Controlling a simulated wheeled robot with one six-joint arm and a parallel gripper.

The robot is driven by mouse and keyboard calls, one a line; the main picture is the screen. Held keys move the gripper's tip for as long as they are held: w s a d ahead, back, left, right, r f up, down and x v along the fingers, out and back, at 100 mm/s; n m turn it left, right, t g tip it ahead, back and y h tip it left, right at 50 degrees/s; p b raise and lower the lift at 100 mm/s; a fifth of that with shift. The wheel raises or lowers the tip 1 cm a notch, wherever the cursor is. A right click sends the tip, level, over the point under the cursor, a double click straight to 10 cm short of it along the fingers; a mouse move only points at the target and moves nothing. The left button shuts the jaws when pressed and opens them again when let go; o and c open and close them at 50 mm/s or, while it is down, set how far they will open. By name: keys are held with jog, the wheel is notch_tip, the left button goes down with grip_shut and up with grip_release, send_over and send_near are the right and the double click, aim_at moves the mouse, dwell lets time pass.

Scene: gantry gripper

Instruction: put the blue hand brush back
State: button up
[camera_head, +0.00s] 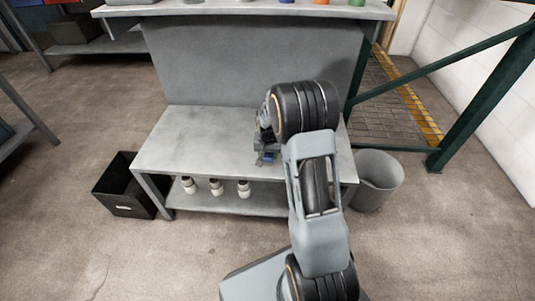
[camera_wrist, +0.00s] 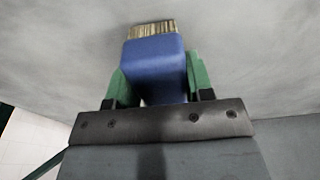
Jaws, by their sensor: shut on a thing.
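The blue hand brush (camera_wrist: 155,58) is between the green fingers of my gripper (camera_wrist: 158,84) in the wrist view. My gripper is shut on its blue body, and its pale bristles point away from the gripper, towards a grey surface. In the head view my gripper (camera_head: 267,157) is over the right part of the grey workbench (camera_head: 195,140), low near its top. Only a small bit of blue shows there, and my arm hides part of the bench. I cannot tell whether the brush touches the bench top.
A black bin (camera_head: 122,187) stands on the floor left of the bench, and a grey round bin (camera_head: 377,180) stands at its right. Several white bottles (camera_head: 215,187) are on the lower shelf. An upper shelf (camera_head: 240,10) holds coloured items. The bench's left part is clear.

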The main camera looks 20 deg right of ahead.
aim_at(267, 154)
jog(key=shift+f, duration=0.15)
jog(key=o, duration=1)
jog(key=shift+c, duration=0.2)
notch_tip(267, 154, up, 12)
jog(key=s+p, duration=0.1)
jog(key=p, duration=0.4)
jog(key=s+a+r+n, duration=0.3)
jog(key=s+a+r, duration=0.1)
jog(key=s, duration=0.6)
jog(key=s+a+r+n+t, duration=0.1)
jog(key=s+a+r, duration=0.4)
jog(key=s, duration=0.5)
jog(key=shift+s+a+n+t+y, duration=0.3)
jog(key=shift+s+a+n, duration=0.05)
jog(key=shift+a+n, duration=0.55)
